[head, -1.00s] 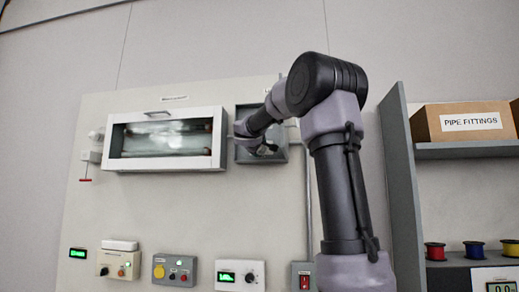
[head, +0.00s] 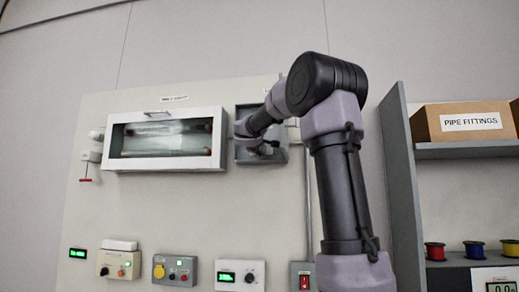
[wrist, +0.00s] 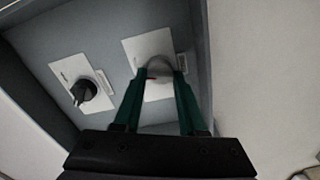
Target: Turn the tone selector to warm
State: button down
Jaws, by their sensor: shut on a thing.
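The knob sits on a white plate (wrist: 133,46) inside a grey recessed box. A second, black knob (wrist: 84,91) stands on another white plate to the left, apart from my gripper. The plate labels are too small to read, so I cannot tell which knob is the tone selector. In the head view, my arm reaches into the grey box (head: 243,112) and hides most of its inside.
A glass-fronted cabinet (head: 116,165) is just left of the box. Several small control boxes line the lower panel, including one with a green display (head: 227,277). A shelf (head: 470,150) with a pipe fittings carton stands at the right.

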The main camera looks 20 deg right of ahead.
jog(key=n, duration=0.5)
jog(key=shift+f, duration=0.1)
jog(key=shift+n, duration=2.4)
jog(key=shift+c, duration=2.3)
grip_release()
jog(key=v, duration=1.1)
jog(key=shift+w, duration=0.1)
